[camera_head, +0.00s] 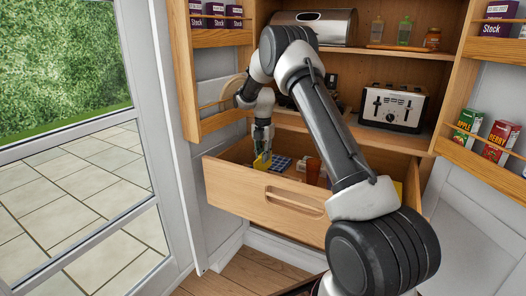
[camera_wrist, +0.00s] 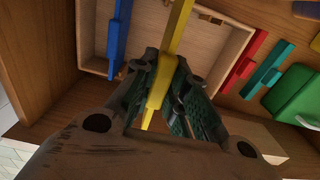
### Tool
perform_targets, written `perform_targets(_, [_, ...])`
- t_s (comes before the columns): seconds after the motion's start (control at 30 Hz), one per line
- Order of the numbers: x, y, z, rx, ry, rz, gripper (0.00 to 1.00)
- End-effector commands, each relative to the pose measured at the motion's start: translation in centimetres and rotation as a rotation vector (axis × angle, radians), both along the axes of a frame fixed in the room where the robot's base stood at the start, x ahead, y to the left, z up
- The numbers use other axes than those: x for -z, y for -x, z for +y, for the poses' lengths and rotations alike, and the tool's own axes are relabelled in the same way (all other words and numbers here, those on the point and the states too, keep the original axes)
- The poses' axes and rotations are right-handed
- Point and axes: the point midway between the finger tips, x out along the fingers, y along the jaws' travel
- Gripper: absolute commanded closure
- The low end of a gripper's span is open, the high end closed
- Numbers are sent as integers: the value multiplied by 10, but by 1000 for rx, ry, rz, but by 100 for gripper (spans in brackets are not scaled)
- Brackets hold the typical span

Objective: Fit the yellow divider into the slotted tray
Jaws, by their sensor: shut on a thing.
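My gripper (camera_head: 263,141) reaches down into the open drawer at its left end. In the wrist view my gripper (camera_wrist: 163,82) is shut on the yellow divider (camera_wrist: 180,25), a long flat strip that runs up between the fingers. The divider also shows as a small yellow patch below the fingers in the head view (camera_head: 262,162). The slotted tray (camera_wrist: 229,48) is a pale wooden box beyond the fingers, with a blue divider (camera_wrist: 119,38) across its left part. The yellow divider overlaps the tray in the picture; I cannot tell whether it touches it. The slots are not clear.
The wooden drawer (camera_head: 240,197) is pulled out below the shelves. A toaster (camera_head: 393,106) stands on the shelf above. Open door racks flank the cabinet.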

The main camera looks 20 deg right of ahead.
Motion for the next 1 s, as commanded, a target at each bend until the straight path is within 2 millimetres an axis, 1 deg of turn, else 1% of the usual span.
perform_targets(0.13, [14,0,0,0,0,1,100])
perform_targets(0.33, [23,0,0,0,0,0,100])
perform_targets(1.0, [26,0,0,0,0,0,100])
